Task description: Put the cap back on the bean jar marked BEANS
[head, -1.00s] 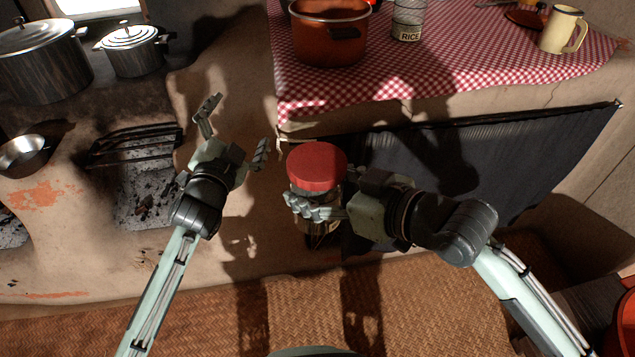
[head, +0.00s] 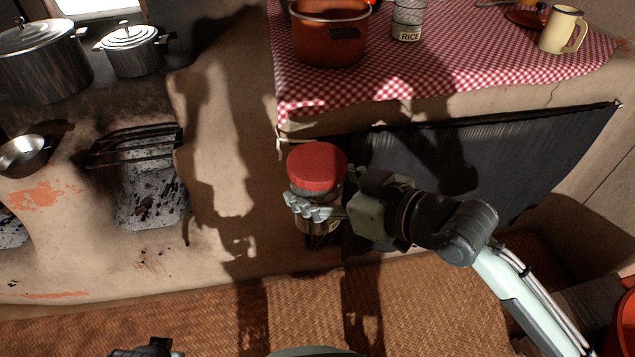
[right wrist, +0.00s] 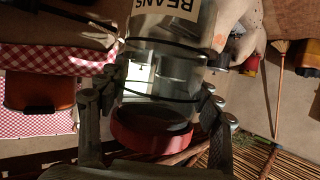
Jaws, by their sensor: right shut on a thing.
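The bean jar (head: 322,226) is a clear jar held upright in front of the clay counter. Its BEANS label (right wrist: 182,8) shows upside down at the top of the right wrist view. The red cap (head: 317,166) sits on the jar's mouth and looks level; I cannot tell how tightly it is on. It also shows at the bottom of the jar in the right wrist view (right wrist: 150,136). My right gripper (head: 315,210) is shut around the jar below the cap. My left gripper's fingers are out of view; only a dark part of that arm shows at the bottom edge.
A checked cloth (head: 370,85) covers the counter, with an orange pot (head: 330,42), a RICE jar (head: 408,18) and a cream mug (head: 561,30) on it. A dark curtain (head: 500,165) hangs below. The stove with a grate (head: 135,148) is at left. Space left of the jar is clear.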

